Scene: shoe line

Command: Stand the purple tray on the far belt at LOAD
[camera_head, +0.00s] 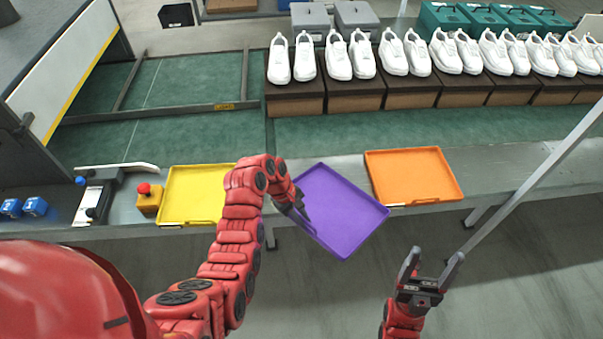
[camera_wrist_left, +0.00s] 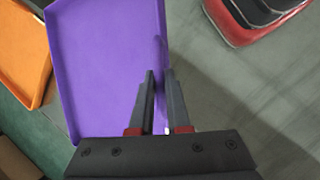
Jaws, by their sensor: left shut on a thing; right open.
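The purple tray (camera_head: 341,208) is tilted in the head view, between the yellow and orange trays. My left gripper (camera_head: 300,212) is shut on its left edge. In the left wrist view the purple tray (camera_wrist_left: 105,60) has its rim between the fingers of my left gripper (camera_wrist_left: 160,95). I cannot tell whether the tray touches the metal ledge. My right gripper (camera_head: 432,268) is open and empty, to the right of the purple tray and over the floor. The far green belt (camera_head: 170,134) lies behind the ledge, with a LOAD label (camera_head: 225,106) on a bar across it.
A yellow tray (camera_head: 196,192) and an orange tray (camera_head: 412,175) lie on the metal ledge (camera_head: 500,172). A red button box (camera_head: 149,198) stands at the left. Brown boxes (camera_head: 410,92) bearing white shoes line the belt at right. The belt around LOAD is clear.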

